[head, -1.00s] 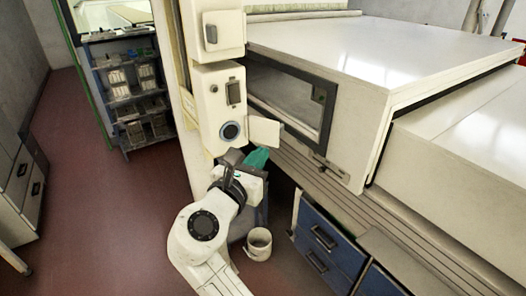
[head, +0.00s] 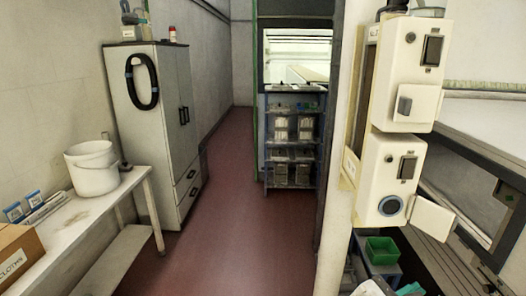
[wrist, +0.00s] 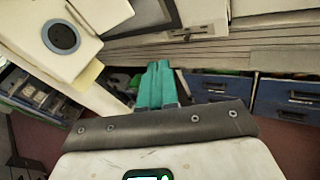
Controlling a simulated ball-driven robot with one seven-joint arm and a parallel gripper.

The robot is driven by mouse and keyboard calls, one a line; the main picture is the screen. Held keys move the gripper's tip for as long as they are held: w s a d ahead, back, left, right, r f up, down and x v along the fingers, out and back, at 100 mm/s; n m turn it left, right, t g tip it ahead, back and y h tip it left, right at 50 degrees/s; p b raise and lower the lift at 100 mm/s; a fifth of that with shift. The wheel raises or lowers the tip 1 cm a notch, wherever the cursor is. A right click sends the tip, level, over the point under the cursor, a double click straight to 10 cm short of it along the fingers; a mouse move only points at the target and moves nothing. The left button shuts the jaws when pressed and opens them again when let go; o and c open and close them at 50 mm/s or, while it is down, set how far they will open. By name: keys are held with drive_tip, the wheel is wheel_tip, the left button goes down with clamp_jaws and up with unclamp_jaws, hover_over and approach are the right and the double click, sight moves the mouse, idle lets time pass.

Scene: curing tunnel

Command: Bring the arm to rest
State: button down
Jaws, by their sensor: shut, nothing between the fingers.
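My gripper (wrist: 157,86) shows in the wrist view as two teal fingers pressed together, with nothing between them. A dark cuff with rivets crosses the view just below them. Beyond the fingers are the tunnel's slatted side and blue drawers (wrist: 290,97). The white control box with a round blue-grey button (wrist: 61,38) is at upper left, apart from the fingers. In the head view, only a small part of my arm shows at the bottom edge, right of the middle, so its overall pose is hidden.
The control boxes (head: 405,75) hang on a pale post, with a green bin (head: 382,250) below. A shelf rack (head: 292,145) stands behind. At left are a grey cabinet (head: 150,130) and a bench with a white bucket (head: 92,168). The red floor (head: 225,215) between is clear.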

drive_tip(key=s+d+f+m+g+y, duration=0.2)
drive_tip(key=s+d+f+m+y, duration=0.25)
drive_tip(key=f, duration=0.55)
drive_tip(key=s+d+f+m+g+y, duration=0.2)
drive_tip(key=s+f+m+y, duration=0.1)
drive_tip(key=s+f+m, duration=0.5)
drive_tip(key=s+a+f+m+g+y, duration=0.1)
drive_tip(key=s+a+f+m+y, duration=0.2)
drive_tip(key=s+f+m, duration=0.1)
drive_tip(key=s+a+f+m+g+y, duration=0.1)
drive_tip(key=s+a+f+m+y, duration=0.1)
drive_tip(key=s, duration=0.7)
wheel_tip(320, 180, down, 4)
drive_tip(key=m+y, duration=0.1)
drive_tip(key=m, duration=0.1)
drive_tip(key=shift+a+r+m, duration=0.15)
drive_tip(key=shift+a+m, duration=0.2)
drive_tip(key=shift+a, duration=0.05)
